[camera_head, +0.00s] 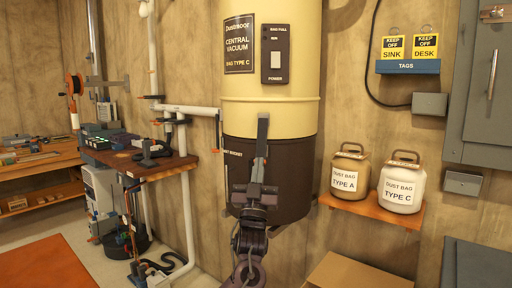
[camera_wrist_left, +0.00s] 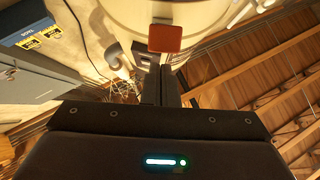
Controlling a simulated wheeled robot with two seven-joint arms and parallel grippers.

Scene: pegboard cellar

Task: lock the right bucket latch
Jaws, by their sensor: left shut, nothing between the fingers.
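The vacuum's dark brown bucket (camera_head: 295,175) hangs under the cream canister (camera_head: 270,110), which also shows in the left wrist view (camera_wrist_left: 210,20). A grey upright latch (camera_head: 263,128) crosses the seam at the front. Another grey latch (camera_head: 218,130) is at the bucket's left edge. My left gripper (camera_head: 259,160) is shut and empty, upright in front of the bucket, its tips just below the front latch. In the left wrist view, a red tab (camera_wrist_left: 165,38) lies just beyond the shut fingers (camera_wrist_left: 160,75). I cannot tell whether they touch. My right gripper is out of view.
A wooden shelf (camera_head: 411,217) with two dust bag jars (camera_head: 349,172) is right of the bucket. White pipes (camera_head: 188,200) and a small bench (camera_head: 150,170) stand to the left. A cardboard box (camera_head: 360,272) is below.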

